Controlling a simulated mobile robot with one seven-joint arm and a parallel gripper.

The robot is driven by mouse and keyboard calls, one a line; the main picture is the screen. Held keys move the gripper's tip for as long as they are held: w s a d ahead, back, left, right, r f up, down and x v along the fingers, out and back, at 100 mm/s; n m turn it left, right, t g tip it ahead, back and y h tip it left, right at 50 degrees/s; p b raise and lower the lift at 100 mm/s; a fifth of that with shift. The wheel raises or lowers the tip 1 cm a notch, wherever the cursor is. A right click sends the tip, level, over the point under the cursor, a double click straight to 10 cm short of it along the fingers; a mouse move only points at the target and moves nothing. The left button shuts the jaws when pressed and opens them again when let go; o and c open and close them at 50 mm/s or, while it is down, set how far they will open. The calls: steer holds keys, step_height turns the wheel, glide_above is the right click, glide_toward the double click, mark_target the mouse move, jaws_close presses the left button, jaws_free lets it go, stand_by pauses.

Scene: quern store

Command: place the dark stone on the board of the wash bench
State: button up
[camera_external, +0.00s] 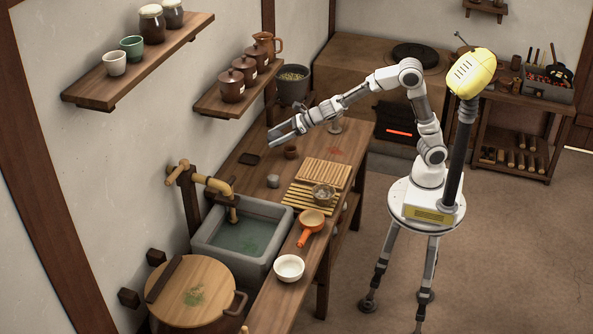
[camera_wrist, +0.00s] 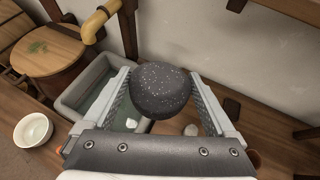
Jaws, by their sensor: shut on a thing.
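My gripper (camera_external: 285,130) is raised above the far part of the wash bench (camera_external: 240,178), near the wall. In the wrist view, my gripper (camera_wrist: 163,98) is shut on the dark stone (camera_wrist: 160,92), round, blackish and speckled white, held between the two fingers. The stone is hard to make out in the external view. The bench top has a ribbed wooden board (camera_external: 325,173) on its right side and a slatted rack (camera_external: 298,197) in front of it. I cannot tell which of these is the board meant.
A stone sink (camera_external: 207,236) with water and a bamboo tap is set in the bench. A grey stone (camera_external: 273,181), brown cup (camera_external: 291,152), glass bowl (camera_external: 323,194), orange-handled pan (camera_external: 311,222) and white bowl (camera_external: 289,267) stand around. A shelf (camera_external: 210,103) with jars hangs by my gripper.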

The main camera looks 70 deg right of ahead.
steer(key=w+a+b, duration=0.1)
steer(key=a+b, duration=0.3)
steer(key=a, duration=1.2)
steer(key=r+m+h+b, duration=0.1)
steer(key=m+h+b, duration=0.1)
steer(key=b, duration=0.6)
glide_above(287, 300)
steer(key=shift+t, duration=0.3)
step_height(287, 300, down, 33)
steer(key=shift+f+b, duration=0.15)
steer(key=shift+b, duration=0.85)
steer(key=shift+f, duration=0.2)
steer(key=o, duration=1.5)
steer(key=shift+r, duration=0.1)
